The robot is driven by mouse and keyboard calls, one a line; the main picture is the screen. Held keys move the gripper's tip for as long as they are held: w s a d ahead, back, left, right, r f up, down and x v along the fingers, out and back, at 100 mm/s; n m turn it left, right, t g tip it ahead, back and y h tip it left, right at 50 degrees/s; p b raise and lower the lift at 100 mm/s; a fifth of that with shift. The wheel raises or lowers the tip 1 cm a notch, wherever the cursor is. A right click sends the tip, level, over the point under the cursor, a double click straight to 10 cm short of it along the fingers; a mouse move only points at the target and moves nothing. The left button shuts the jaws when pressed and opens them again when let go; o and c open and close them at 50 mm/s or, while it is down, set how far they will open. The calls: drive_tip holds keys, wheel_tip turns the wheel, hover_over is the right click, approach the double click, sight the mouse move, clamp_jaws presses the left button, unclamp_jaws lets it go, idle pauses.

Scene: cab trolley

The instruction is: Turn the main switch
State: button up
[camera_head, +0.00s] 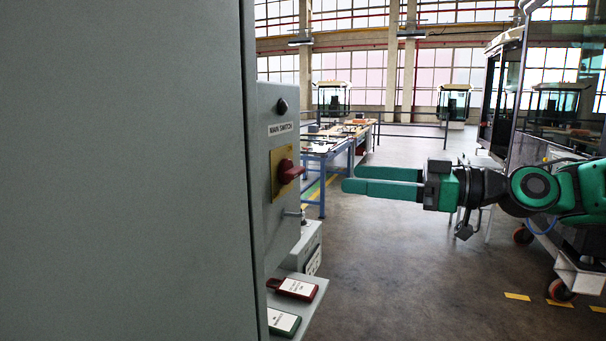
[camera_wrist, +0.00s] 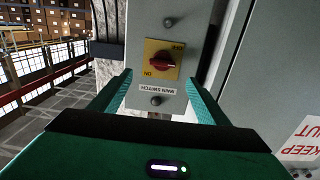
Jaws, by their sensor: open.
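The main switch (camera_head: 289,171) is a red rotary knob on a yellow plate, on the side face of a grey box (camera_head: 270,235). A "MAIN SWITCH" label sits above it in the head view. In the wrist view the knob (camera_wrist: 161,62) appears ahead, between the finger lines, with the picture upside down and "ON" at the plate's lower left. My gripper (camera_head: 352,179) is open and empty. It points at the switch from the right, at about knob height, with a clear gap to it. The fingers (camera_wrist: 160,90) frame the box in the wrist view.
A large grey cabinet (camera_head: 125,170) fills the left. A small shelf (camera_head: 312,292) below the switch holds a red padlock tag (camera_head: 296,288) and a green tag (camera_head: 283,321). A blue workbench (camera_head: 318,150) stands behind. A cab on a trolley (camera_head: 563,270) stands at right.

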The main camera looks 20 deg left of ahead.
sight(301, 171)
drive_tip(key=a, duration=1.1)
drive_tip(key=shift+w+r, duration=0.2)
drive_tip(key=shift+w, duration=0.15)
